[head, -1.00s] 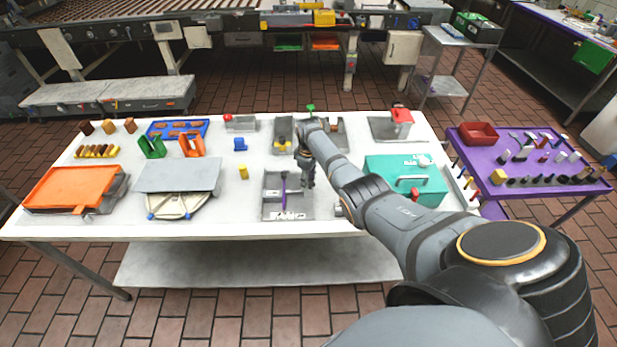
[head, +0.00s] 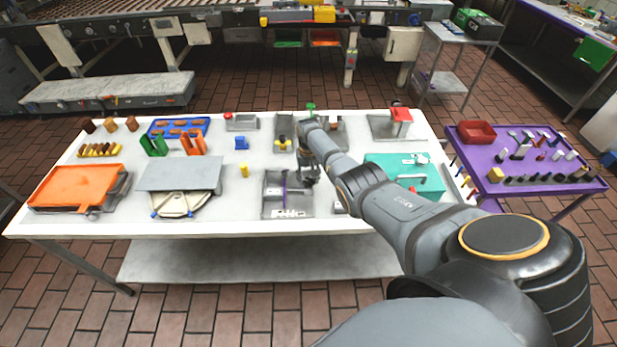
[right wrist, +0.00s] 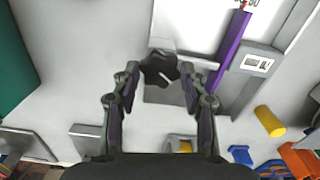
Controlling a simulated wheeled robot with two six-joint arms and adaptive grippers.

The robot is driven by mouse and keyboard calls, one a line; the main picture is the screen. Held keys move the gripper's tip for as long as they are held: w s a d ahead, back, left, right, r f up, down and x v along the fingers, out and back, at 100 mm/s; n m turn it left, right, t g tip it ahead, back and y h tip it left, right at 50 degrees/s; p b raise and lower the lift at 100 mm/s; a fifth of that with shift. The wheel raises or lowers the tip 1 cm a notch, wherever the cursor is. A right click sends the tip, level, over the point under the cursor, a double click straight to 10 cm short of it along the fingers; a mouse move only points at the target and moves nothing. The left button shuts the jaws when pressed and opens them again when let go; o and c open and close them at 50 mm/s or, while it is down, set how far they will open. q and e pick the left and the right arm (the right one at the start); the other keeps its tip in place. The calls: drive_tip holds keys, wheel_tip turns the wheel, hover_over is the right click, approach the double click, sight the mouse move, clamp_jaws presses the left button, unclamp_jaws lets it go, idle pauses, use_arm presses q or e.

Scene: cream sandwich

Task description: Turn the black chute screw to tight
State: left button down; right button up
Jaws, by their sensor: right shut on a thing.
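The black chute screw (right wrist: 160,68) is a dark lobed knob in the right wrist view, at a grey metal block. My right gripper (right wrist: 159,76) has its two fingers on either side of the knob and is shut on it. In the head view my right gripper (head: 309,175) is at the right side of a grey metal tray unit (head: 272,207) with a purple bar (head: 285,188). The screw cannot be made out there, and its tightness cannot be told. My left gripper is not in view.
A teal box (head: 378,168) stands right of the gripper. A yellow block (head: 244,171) and a grey plate (head: 180,174) lie to the left. Other metal fixtures stand behind on the white table (head: 120,222). The table's front strip is clear.

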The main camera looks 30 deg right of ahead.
sight(309, 181)
drive_tip(key=m, duration=0.5)
drive_tip(key=shift+p, duration=0.3)
drive_tip(key=m, duration=0.5)
drive_tip(key=shift+m, duration=0.3)
drive_tip(key=o, duration=1.2)
drive_tip(key=shift+c, duration=0.2)
drive_tip(key=shift+r, duration=0.1)
wheel_tip(309, 181, up, 12)
